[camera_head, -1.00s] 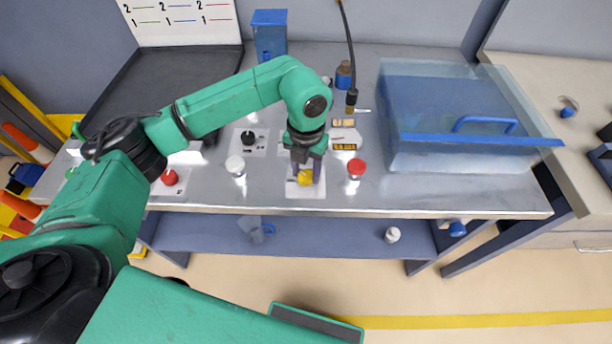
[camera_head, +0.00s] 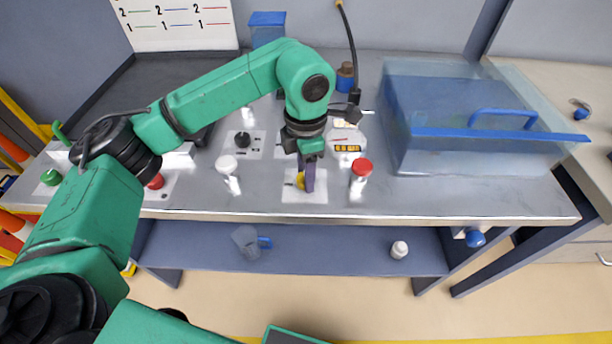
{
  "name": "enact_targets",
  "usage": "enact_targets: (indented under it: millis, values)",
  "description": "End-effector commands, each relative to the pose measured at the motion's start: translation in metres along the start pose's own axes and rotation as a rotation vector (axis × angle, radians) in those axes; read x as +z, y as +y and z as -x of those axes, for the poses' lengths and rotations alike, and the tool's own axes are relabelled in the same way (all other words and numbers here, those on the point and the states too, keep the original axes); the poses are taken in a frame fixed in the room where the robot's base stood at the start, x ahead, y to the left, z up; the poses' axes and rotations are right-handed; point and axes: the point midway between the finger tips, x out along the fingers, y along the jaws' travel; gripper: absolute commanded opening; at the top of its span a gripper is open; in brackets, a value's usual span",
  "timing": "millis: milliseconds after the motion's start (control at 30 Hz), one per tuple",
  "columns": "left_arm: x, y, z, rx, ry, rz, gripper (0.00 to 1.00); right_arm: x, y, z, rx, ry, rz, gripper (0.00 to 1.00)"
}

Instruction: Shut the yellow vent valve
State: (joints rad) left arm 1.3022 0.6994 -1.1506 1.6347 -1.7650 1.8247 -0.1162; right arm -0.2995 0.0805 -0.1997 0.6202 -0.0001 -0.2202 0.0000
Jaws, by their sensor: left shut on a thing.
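The yellow vent valve (camera_head: 300,181) sits on a white plate (camera_head: 304,196) near the front edge of the metal bench. My left gripper (camera_head: 306,182) points down over it and is shut on the yellow valve. The fingers hide most of the valve, so only a bit of yellow shows at their left side. My right gripper is not in view.
A black knob (camera_head: 242,139) is behind left. A clear blue-edged box (camera_head: 470,125) fills the bench's right side.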

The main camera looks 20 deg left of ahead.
Motion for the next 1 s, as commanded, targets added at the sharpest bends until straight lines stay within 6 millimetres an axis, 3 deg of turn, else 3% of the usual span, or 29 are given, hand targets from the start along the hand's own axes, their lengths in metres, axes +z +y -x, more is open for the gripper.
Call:
enact_targets:
  millis: [733,767,800,1000]
  values:
    - [0.001,0.0015,0.0035,0.005,-0.007,-0.096,0.0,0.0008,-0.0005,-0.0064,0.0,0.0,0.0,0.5]
    - [0.001,0.0015,0.0035,0.005,-0.007,-0.096,0.58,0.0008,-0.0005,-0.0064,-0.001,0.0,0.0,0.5]
    - [0.001,0.0015,0.0034,0.005,-0.007,-0.096,0.73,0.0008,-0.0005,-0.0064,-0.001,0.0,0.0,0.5]
    - [0.0006,0.0008,0.0018,0.003,-0.004,-0.096,0.77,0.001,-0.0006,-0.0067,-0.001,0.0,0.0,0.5]
